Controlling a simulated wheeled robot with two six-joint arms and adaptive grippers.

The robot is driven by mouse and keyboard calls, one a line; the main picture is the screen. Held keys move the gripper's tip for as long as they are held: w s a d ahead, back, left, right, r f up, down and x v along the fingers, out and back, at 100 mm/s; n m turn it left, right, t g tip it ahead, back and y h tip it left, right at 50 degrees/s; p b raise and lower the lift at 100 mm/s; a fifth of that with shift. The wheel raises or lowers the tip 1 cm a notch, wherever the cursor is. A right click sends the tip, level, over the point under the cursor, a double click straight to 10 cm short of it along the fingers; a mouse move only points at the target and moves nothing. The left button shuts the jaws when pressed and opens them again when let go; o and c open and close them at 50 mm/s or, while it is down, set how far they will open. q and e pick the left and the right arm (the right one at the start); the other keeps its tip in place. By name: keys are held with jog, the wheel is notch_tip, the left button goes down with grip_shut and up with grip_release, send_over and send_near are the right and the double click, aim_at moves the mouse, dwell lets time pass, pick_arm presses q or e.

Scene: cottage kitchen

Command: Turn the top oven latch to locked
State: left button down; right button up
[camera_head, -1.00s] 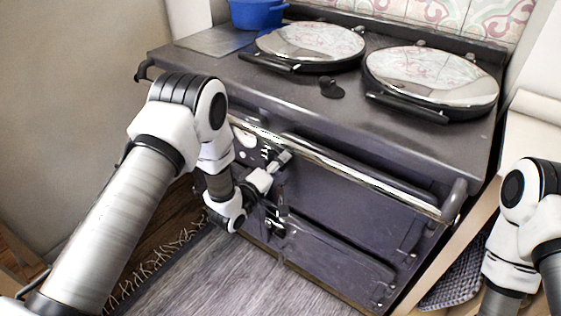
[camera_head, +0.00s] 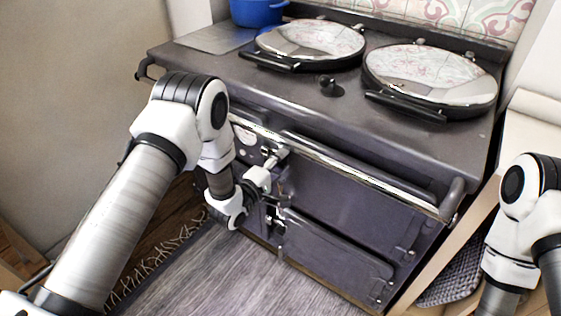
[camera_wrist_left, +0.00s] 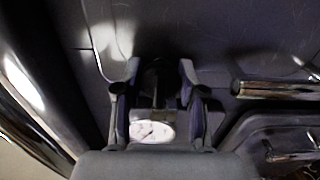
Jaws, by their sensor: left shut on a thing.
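My left gripper (camera_head: 279,155) is at the front of the dark oven (camera_head: 340,195), by the left edge of the upper door, just under the chrome rail. In the left wrist view its two fingers (camera_wrist_left: 157,92) close from both sides on a dark piece, the top oven latch (camera_wrist_left: 158,74). The fingers and wrist hide most of the latch, so I cannot tell its exact angle. A lower latch (camera_head: 275,217) shows below, at the lower door. My right gripper is outside the frames; only part of that arm shows at the right edge.
The chrome rail (camera_head: 340,166) runs across the oven front, close above my left gripper. A white round gauge (camera_wrist_left: 152,131) sits behind the fingers. Two round hob lids (camera_head: 430,78) and a blue pot (camera_head: 258,12) are on top.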

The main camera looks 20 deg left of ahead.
pick_arm(q)
jog(key=c, duration=0.7)
grip_release()
jog(key=shift+o, duration=0.2)
jog(key=v, duration=1.2)
